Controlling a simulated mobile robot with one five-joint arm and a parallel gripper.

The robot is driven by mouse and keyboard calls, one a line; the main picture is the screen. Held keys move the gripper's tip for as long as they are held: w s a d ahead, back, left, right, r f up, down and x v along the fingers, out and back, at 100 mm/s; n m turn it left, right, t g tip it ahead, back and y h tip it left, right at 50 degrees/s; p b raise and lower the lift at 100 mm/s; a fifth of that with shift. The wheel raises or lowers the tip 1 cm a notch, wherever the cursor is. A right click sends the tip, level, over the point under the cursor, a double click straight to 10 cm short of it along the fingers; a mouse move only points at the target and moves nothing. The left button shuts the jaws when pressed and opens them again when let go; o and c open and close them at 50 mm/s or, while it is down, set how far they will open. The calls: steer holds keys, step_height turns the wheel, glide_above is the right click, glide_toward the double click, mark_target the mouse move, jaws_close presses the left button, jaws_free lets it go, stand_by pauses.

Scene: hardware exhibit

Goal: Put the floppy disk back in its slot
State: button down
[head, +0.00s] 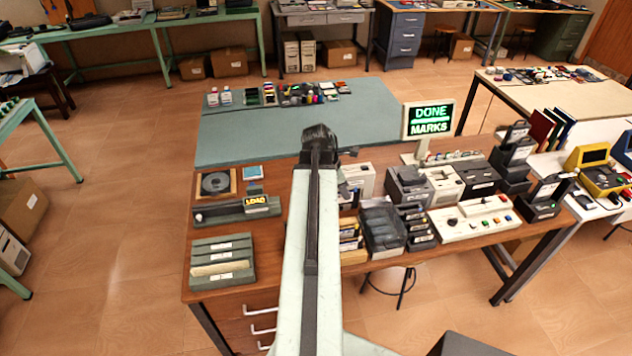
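No floppy disk can be told for certain. A small blue and white square (253,173), possibly a disk, lies at the back left of the wooden desk (275,270). A grey-green slotted rack (222,246) stands at the desk's front left, with a cream piece in its front part. A dark box (382,230) and a stack of dark labelled trays (414,228) stand right of my arm. My arm reaches out over the desk. Part of my gripper (344,186) shows dark beyond the arm; its fingers are mostly hidden, and whether it holds anything cannot be told.
A long grey device with a yellow "LOAD" label (237,209) and a framed disc (215,183) sit left of my arm. A sign reading "DONE MARKS" (428,120) stands behind. A cream control panel (474,218) and several machines crowd the right. The teal table (240,135) has bare room.

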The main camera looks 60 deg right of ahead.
mark_target(344, 207)
steer(key=shift+s+f+b, duration=0.15)
steer(key=shift+f+b, duration=0.3)
steer(key=shift+b, duration=0.05)
step_height(344, 207, down, 5)
steer(key=b, duration=0.5)
steer(key=shift+f, duration=0.15)
stand_by(0.7)
steer(key=shift+f+b, duration=0.3)
steer(key=shift+b, duration=0.1)
steer(key=shift+f+b, duration=0.25)
steer(key=shift+b, duration=0.05)
stand_by(0.6)
steer(key=shift+f+b, duration=2.55)
